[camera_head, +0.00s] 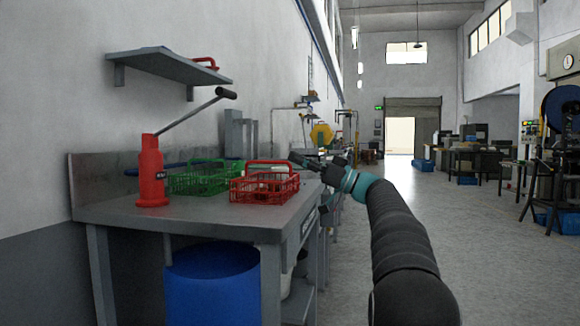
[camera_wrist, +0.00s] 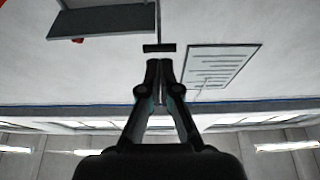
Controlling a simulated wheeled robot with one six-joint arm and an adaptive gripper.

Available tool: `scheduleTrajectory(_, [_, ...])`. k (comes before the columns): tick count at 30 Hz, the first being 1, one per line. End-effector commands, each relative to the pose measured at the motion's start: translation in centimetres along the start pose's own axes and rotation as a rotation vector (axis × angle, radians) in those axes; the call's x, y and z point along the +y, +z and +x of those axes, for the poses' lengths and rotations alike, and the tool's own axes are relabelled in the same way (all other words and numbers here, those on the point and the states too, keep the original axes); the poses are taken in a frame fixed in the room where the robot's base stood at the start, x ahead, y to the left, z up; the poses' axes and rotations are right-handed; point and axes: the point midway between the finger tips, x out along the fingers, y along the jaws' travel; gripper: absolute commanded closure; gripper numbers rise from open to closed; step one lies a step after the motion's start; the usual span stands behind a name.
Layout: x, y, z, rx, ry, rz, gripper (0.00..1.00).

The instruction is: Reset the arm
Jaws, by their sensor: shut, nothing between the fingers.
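My arm reaches forward from the lower right in the head view, and my gripper (camera_head: 303,161) is at its far end, beside the right edge of the workbench. In that view the gripper points left, over or near the bench edge behind the red basket. In the wrist view my gripper (camera_wrist: 159,64) is shut, with its fingertips together and nothing between them. The wrist view faces the wall, with a shelf at the upper left and a framed sheet to the right.
The workbench (camera_head: 215,217) holds a red lever press (camera_head: 151,175), a green basket (camera_head: 200,180) and a red basket (camera_head: 265,186). A blue bin (camera_head: 212,285) stands underneath. A wall shelf (camera_head: 168,66) hangs above. The floor (camera_head: 460,230) to the right is clear.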

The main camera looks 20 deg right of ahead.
Motion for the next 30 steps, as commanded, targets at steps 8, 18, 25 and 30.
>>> scheduleTrajectory(8, [-0.8, 0.3, 0.9, -0.03, 0.003, 0.027, 1.0])
scheduleTrajectory(18, [-9.3, 6.1, 5.9, -0.382, 0.094, 0.324, 1.0])
scheduleTrajectory(25, [-17.0, 11.0, 5.8, -0.647, 0.215, 0.491, 1.0])
scheduleTrajectory(30, [-22.6, 14.3, 3.8, -0.829, 0.327, 0.568, 1.0])
